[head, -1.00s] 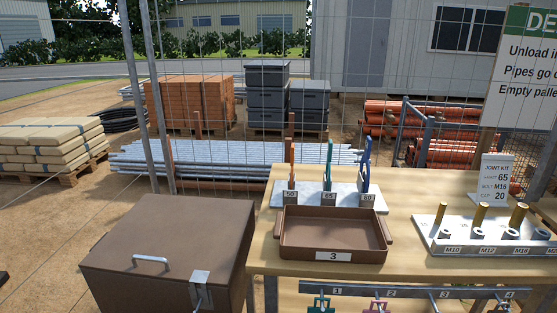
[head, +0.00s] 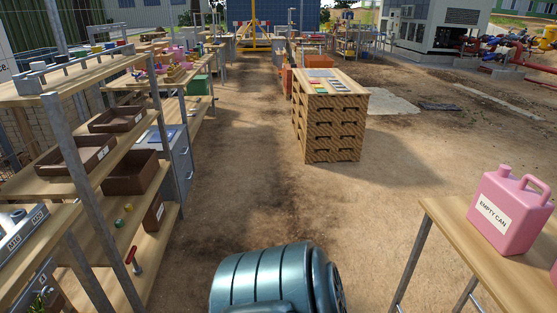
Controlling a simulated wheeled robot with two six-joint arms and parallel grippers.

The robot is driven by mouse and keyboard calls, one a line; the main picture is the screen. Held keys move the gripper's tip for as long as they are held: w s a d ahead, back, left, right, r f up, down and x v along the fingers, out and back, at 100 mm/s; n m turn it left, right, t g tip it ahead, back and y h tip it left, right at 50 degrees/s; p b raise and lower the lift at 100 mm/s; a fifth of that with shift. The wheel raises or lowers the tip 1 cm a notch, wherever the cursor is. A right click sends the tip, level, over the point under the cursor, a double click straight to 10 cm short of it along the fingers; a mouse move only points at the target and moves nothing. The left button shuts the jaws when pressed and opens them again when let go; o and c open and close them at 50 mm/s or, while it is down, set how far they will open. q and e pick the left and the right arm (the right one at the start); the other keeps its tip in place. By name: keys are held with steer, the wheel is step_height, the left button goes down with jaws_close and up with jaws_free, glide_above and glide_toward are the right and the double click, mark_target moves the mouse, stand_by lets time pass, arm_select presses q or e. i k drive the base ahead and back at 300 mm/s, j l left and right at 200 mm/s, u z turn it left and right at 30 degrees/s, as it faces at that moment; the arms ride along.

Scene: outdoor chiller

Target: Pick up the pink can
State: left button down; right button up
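A pink can (head: 508,212) with a handle, a capped spout and a white label reading "EMPTY CAN" stands upright on a wooden table (head: 455,225) at the right of the head view. A sliver of another pink thing (head: 554,272) shows at the right edge, mostly cut off. Neither of my grippers is in view. Nothing is touching the pink can in the part I see.
A ribbed teal cylinder-shaped body (head: 262,280) fills the bottom middle. A wooden shelf rack (head: 85,180) with brown bins stands at left.

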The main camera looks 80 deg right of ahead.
mark_target(509, 214)
steer(key=z, duration=1.05)
steer(key=j+z, duration=0.1)
steer(key=z, duration=1.45)
steer(key=k+z, duration=0.1)
steer(key=z, duration=1.5)
